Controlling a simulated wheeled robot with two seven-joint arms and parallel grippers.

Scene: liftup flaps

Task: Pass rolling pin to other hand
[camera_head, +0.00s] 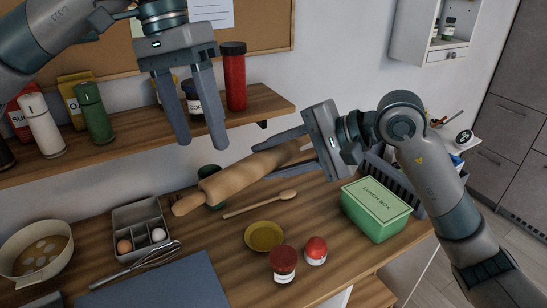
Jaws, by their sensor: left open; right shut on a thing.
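The wooden rolling pin (238,178) is held in the air above the counter, tilted with its left end lower. My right gripper (284,158) is shut on its right part, and the far handle is partly hidden by the fingers. My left gripper (203,141) is open and empty, pointing down. In the picture it is above the rolling pin's left half, apart from it, in front of the shelf.
A wooden shelf (140,135) with bottles and jars runs behind my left gripper. The counter holds an egg tray (140,215), a whisk (150,256), a wooden spoon (262,203), a yellow dish (264,236), red-lidded jars (283,258) and a green lunch box (376,208).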

